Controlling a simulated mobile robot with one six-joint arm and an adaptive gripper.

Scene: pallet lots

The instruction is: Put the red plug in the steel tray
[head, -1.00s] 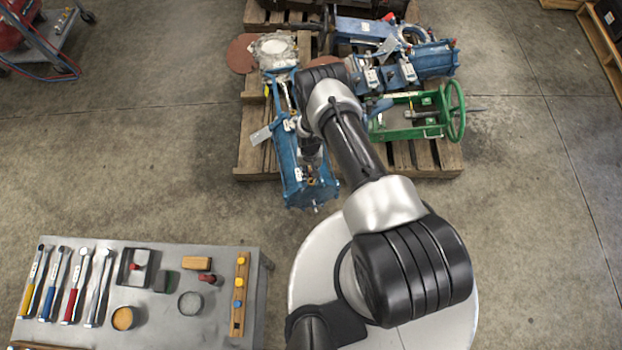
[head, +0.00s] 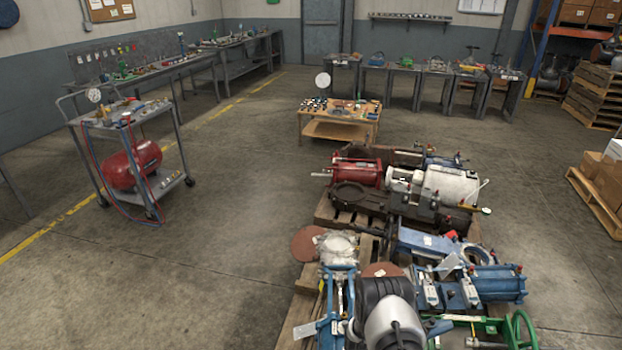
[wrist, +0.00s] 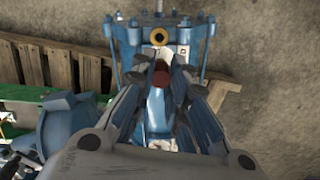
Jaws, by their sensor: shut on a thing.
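In the wrist view my gripper (wrist: 160,82) is shut on the red plug (wrist: 160,76), a small dark red piece between the fingertips. A blue valve-like unit (wrist: 126,48) lies under and beyond the fingers, with a brass ring-shaped port (wrist: 158,37) just past the plug. I cannot tell whether the plug touches the unit. In the head view my arm hides the gripper and the plug. I cannot make out the steel tray in either current view.
A wooden pallet (head: 304,308) carries blue, green, red and white machine units close around my arm. A trolley (head: 168,187) with a red tank (head: 132,165) stands at the left. A low wooden table (head: 312,125) stands beyond. Open floor (head: 220,230) lies left of the pallet.

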